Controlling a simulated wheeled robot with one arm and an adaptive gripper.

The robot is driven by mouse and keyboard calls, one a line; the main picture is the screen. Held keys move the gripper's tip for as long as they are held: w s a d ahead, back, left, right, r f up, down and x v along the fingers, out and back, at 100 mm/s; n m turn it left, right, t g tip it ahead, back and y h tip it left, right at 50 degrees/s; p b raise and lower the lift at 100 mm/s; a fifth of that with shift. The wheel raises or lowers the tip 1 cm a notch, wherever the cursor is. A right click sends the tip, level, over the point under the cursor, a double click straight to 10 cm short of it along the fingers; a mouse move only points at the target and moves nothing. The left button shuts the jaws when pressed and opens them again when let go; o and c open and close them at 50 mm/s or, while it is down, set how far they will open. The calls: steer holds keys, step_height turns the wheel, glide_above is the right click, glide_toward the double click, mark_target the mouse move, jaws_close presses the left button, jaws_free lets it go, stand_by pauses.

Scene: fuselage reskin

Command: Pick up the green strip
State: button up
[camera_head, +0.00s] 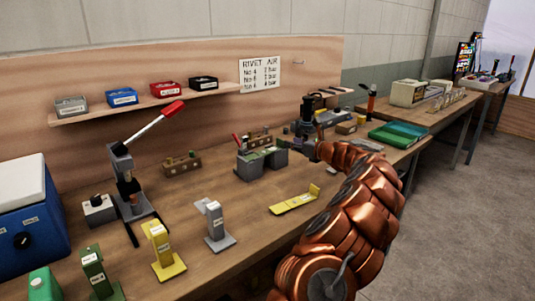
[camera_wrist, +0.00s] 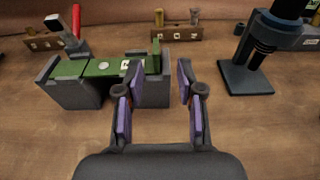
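In the wrist view the green strip (camera_wrist: 103,66) lies across two grey blocks, with a round pale mark on it and an upturned end at its right. In the head view it shows small on the grey fixture (camera_head: 248,165), left of my arm. My gripper (camera_wrist: 158,82) is open, its purple-padded fingers apart with nothing between them that I can see held. Its left finger overlaps the right grey block (camera_wrist: 153,88) in the picture, near the strip's right end. I cannot tell whether it touches. In the head view my gripper (camera_head: 303,128) is partly hidden by my wrist.
A dark stand (camera_wrist: 245,78) is right of my fingers in the wrist view. Wooden racks (camera_wrist: 178,35) stand behind. Bare bench lies in front of the blocks.

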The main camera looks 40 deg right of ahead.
mark_target(282, 140)
steer(key=shift+w+a+f+p, duration=0.1)
steer(key=shift+w+f+p, duration=0.05)
steer(key=shift+w, duration=1.05)
steer(key=shift+w+a+f+p, duration=0.1)
steer(key=shift+w, duration=1.1)
steer(key=shift+w+a+f+p, duration=0.1)
steer(key=shift+w+f+p, duration=0.05)
steer(key=shift+w, duration=1.05)
jaws_close()
